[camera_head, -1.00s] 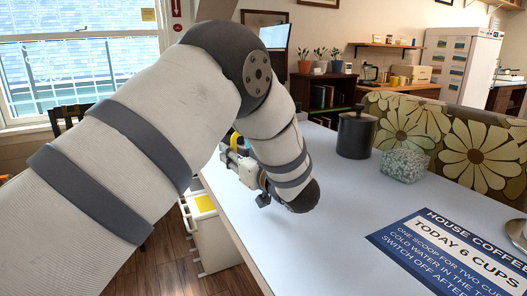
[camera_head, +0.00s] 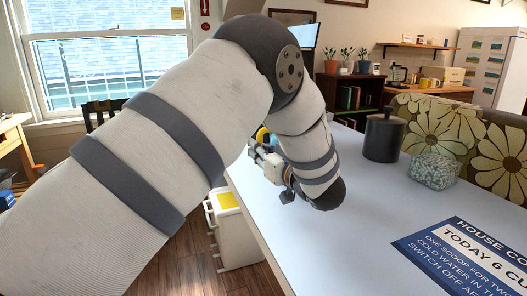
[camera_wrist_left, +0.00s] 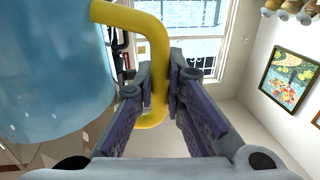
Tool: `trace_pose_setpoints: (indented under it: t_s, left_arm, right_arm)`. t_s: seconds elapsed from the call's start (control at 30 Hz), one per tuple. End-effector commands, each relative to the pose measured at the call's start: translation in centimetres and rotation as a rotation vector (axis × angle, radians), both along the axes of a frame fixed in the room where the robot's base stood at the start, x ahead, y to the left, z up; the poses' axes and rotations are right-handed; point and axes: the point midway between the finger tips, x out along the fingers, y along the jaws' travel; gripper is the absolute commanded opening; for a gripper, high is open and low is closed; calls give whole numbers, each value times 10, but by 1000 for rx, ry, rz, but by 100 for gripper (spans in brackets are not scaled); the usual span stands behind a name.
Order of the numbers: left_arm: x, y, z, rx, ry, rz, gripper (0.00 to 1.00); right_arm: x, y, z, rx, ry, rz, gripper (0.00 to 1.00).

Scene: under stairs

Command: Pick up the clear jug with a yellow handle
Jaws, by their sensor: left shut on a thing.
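The clear jug with a yellow handle fills the left of the left wrist view, its body (camera_wrist_left: 55,70) tinted light blue. Its yellow handle (camera_wrist_left: 152,45) passes between the fingers of my left gripper (camera_wrist_left: 160,88), which is shut on it. In the head view my left gripper (camera_head: 262,152) is by the left edge of the table, mostly behind my own arm. Only a small yellow piece of the handle (camera_head: 262,134) shows there; the arm hides most of the jug. I cannot tell whether the jug touches the table. My right gripper is not in view.
The pale table (camera_head: 375,215) bears a dark lidded canister (camera_head: 383,138), a clear box of pebble-like pieces (camera_head: 432,171) and a blue coffee sign (camera_head: 470,255). A flowered seat back (camera_head: 475,140) stands behind. A white cabinet (camera_head: 235,240) stands left of the table; wooden floor is open nearby.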

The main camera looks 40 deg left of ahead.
Motion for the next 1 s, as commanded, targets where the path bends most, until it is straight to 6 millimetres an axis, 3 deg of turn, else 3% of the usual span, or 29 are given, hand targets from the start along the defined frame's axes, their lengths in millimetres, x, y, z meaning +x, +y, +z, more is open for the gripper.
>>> trace_pose_setpoints:
  t_s: [0.2, 0.7, 1.0]
  left_arm:
    - [0, 0, 32, 4, -19, 0, 0]
    - [-17, -50, 93, 4, -19, -2, 0]
    - [-30, -90, 110, 5, -17, -2, 0]
  right_arm:
    - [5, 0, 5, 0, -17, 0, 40]
    - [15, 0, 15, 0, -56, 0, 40]
    - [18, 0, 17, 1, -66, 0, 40]
